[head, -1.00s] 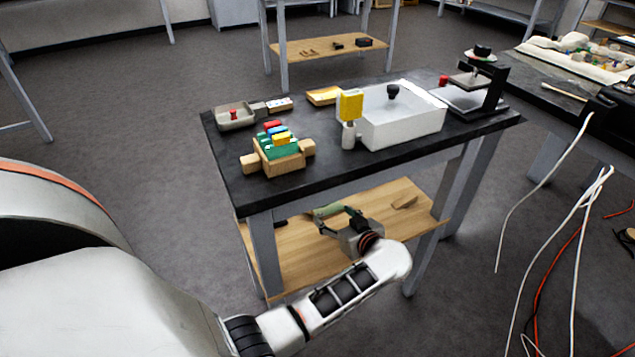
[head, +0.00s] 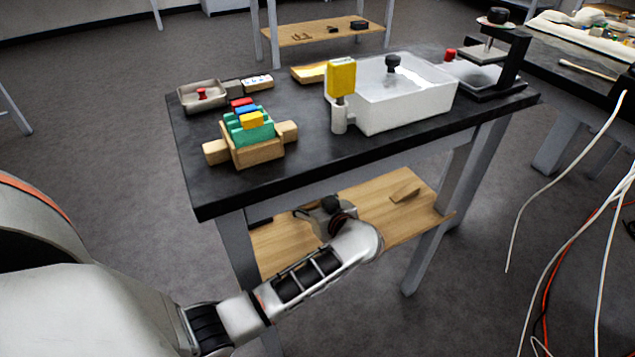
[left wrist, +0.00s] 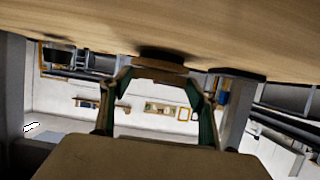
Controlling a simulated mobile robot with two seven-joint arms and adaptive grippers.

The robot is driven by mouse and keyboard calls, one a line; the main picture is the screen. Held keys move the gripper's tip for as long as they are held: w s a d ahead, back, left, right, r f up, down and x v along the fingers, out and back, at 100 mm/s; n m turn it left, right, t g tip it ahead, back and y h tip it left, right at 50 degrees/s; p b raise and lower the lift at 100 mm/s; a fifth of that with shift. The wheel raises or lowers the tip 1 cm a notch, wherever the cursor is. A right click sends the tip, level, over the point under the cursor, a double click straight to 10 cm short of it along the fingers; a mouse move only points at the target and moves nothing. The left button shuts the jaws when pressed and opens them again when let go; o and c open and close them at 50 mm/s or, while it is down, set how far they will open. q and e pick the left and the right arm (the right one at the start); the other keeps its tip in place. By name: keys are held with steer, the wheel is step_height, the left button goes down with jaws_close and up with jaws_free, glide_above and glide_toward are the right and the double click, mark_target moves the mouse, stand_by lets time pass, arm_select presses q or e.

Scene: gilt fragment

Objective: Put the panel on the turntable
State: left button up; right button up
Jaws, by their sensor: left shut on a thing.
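My left gripper (head: 325,207) is over the wooden lower shelf (head: 375,208), under the black tabletop. In the left wrist view its two fingers (left wrist: 160,85) are closed in on a thin tan piece (left wrist: 159,73), seen nearly edge-on. It may be the panel; most of it is hidden. A dark round shape (left wrist: 160,54) shows right beside it, against the wood; I cannot tell if it is the turntable or whether they touch. A pale round disc (head: 492,24) with a black thing on it is at the far right. My right gripper is not in view.
The black tabletop (head: 300,170) overhangs my left arm. It bears a white basin (head: 405,105), a yellow block (head: 341,77) on a post, a wooden holder (head: 257,152) and a small tray (head: 200,95). Cables hang at right.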

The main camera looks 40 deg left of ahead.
arm_select(q)
steer(key=shift+r, duration=0.1)
stand_by(0.3)
steer(key=o, duration=1.2)
steer(key=shift+f, duration=0.2)
